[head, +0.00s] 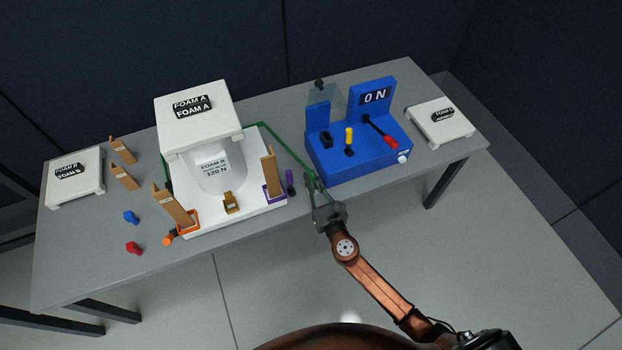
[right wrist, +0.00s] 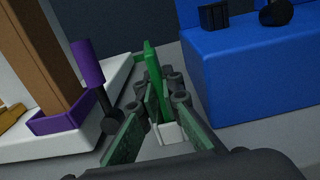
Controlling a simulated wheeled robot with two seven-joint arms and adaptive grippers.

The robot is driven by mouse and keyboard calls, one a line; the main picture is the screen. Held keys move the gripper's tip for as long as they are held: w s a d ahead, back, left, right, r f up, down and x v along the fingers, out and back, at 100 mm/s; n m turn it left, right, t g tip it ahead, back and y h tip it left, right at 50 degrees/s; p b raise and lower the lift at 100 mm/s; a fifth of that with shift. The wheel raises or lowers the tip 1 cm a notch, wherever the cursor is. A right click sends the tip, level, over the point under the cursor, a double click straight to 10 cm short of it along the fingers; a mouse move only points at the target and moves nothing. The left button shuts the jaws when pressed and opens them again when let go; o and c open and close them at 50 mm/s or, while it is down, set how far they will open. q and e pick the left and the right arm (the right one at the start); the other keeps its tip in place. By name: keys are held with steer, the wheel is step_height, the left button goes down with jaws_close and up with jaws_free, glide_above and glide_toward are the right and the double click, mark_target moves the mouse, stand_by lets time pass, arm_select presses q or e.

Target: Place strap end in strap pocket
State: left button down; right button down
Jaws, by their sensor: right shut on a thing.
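A green strap (head: 284,145) runs from behind the white stack labelled FOAM A and FOAM B down to my right gripper (head: 315,184). In the right wrist view, my right gripper (right wrist: 165,100) is shut on the strap (right wrist: 152,65), and a small white piece (right wrist: 170,133) shows between the fingers. The gripper is in front of the table edge, between the white base (head: 245,222) and the blue box. I cannot tell which part is the strap pocket; a gold fitting (head: 232,204) sits at the base's front. My left gripper is not in view.
The blue box (head: 355,160) with a "0 N" display stands right of the gripper. A purple-handled lever (head: 290,180) and a brown upright in a purple bracket (head: 272,190) stand close left. Foam blocks (head: 440,130) (head: 74,185) lie at both table ends.

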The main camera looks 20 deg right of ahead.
steer(key=shift+f, duration=0.1)
steer(key=c, duration=2.6)
jaws_free()
steer(key=o, duration=0.5)
